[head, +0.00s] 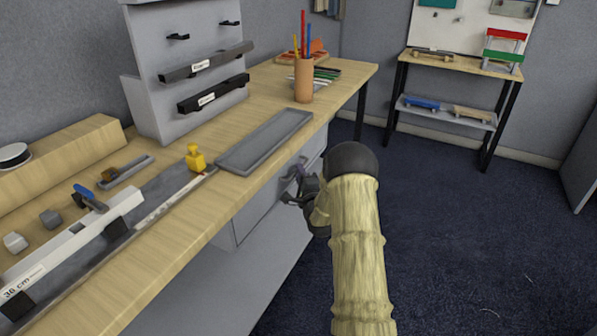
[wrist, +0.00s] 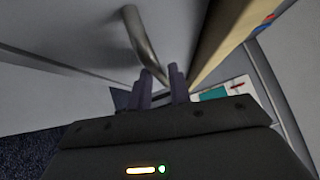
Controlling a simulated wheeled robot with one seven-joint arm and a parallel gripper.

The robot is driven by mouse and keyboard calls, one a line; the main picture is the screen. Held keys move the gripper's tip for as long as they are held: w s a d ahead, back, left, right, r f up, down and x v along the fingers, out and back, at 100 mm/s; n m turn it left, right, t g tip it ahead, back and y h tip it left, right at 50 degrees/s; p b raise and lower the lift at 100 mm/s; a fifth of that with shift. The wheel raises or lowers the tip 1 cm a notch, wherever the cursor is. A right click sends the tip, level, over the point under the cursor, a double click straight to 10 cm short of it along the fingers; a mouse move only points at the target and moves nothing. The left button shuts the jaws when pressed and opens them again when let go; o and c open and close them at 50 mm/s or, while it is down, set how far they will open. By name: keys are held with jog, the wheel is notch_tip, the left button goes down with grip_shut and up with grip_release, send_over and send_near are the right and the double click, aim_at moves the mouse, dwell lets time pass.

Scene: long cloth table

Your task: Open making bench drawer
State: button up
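The making bench (head: 226,205) has a grey drawer unit (head: 262,208) under its wooden top. My gripper (head: 294,182) is in front of the drawer fronts, just below the bench's front edge. In the wrist view, a curved metal bar handle (wrist: 141,42) stands out from a pale grey drawer front (wrist: 70,30). My gripper (wrist: 161,80) has its two fingers apart, with the handle's near end appearing between or just beyond the tips. I cannot tell whether they touch it. The drawer looks shut, though my arm hides part of the unit.
The bench top holds a grey tray (head: 265,140), a pencil cup (head: 304,80), a yellow piece (head: 195,158) and a tool rack (head: 185,60). A second table (head: 455,62) stands at the back right. The dark carpet (head: 450,230) to the right is clear.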

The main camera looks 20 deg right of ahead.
jog(key=shift+w+d+r, duration=0.15)
jog(key=shift+w, duration=0.7)
grip_shut()
jog(key=shift+s, duration=0.1)
